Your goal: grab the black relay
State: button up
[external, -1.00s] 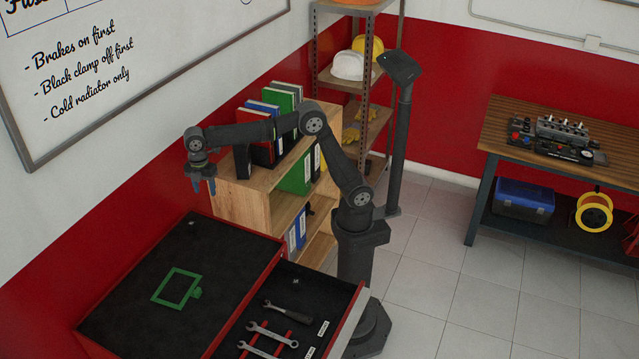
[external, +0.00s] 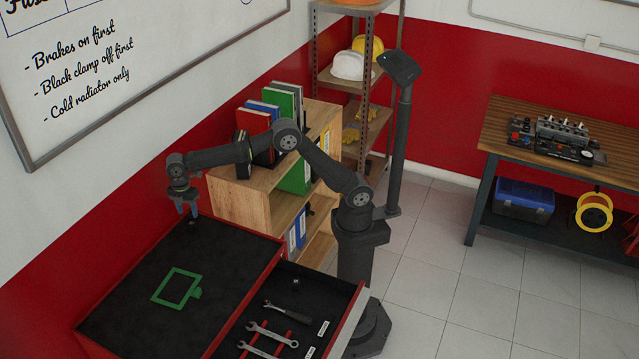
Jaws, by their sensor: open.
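My gripper (external: 187,209) has blue-grey fingers, points down and is open. It is over the far end of the black top of the red tool chest (external: 150,275). A small dark object (external: 193,219), possibly the black relay, is just below the fingertips. It is too small to identify surely, and I cannot tell whether the fingers touch it. Another small dark piece (external: 296,281) lies in the open drawer (external: 325,288).
A green frame (external: 178,288) lies on the chest top. Wrenches (external: 272,334) and a ratchet-like tool (external: 287,311) lie in the drawer. A wooden shelf (external: 240,195) with binders stands behind the chest, close to my arm.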

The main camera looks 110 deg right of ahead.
aim_at(191, 223)
jog(key=f, duration=0.7)
jog(key=shift+s+f, duration=0.1)
jog(key=shift+s, duration=0.1)
jog(key=c, duration=1.1)
